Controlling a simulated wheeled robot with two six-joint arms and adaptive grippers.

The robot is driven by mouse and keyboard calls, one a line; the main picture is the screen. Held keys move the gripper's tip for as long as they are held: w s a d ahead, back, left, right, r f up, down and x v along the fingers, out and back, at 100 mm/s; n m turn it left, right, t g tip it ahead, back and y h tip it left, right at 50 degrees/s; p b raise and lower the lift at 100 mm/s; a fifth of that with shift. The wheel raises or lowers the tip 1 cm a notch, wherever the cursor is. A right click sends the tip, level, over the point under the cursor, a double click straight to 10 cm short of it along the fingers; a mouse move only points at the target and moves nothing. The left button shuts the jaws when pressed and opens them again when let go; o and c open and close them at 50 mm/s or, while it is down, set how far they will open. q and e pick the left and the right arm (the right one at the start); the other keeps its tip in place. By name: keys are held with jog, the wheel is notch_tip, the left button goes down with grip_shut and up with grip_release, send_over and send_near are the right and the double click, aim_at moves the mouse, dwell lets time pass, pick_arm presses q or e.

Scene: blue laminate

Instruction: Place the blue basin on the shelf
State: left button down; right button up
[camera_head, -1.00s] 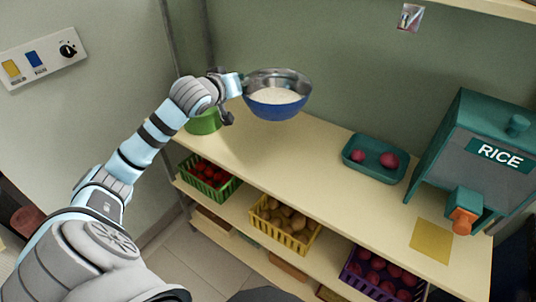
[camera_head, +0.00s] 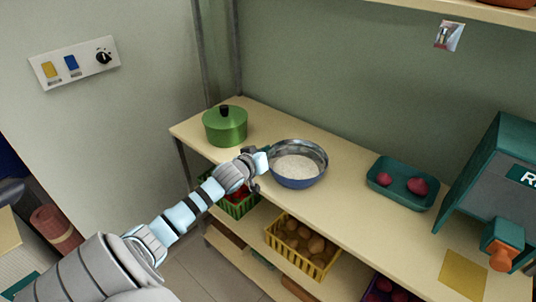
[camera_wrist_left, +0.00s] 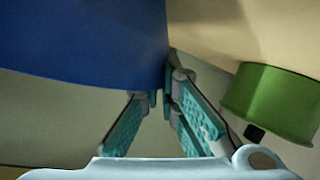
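The blue basin (camera_head: 297,181), with a shiny inner wall and white grain inside, is upright at the shelf's worktop (camera_head: 340,196), right of the green pot. Whether its base touches the worktop or is slightly above, I cannot tell. My left gripper (camera_head: 265,159) is at the basin's left rim. In the left wrist view the basin's blue wall (camera_wrist_left: 85,40) fills the upper left, and the fingertips of my left gripper (camera_wrist_left: 165,92) close in on its edge. My right gripper is not in view.
A lidded green pot (camera_head: 225,126) stands left of the basin. A teal tray (camera_head: 402,198) with two reddish items and a rice dispenser (camera_head: 495,190) stand to the right, near a yellow square (camera_head: 463,270). Crates of produce fill the lower shelf. Worktop between basin and tray is clear.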

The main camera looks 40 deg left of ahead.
pick_arm(q)
jog(key=c, duration=1.8)
grip_release()
jog(key=shift+s+r, duration=0.1)
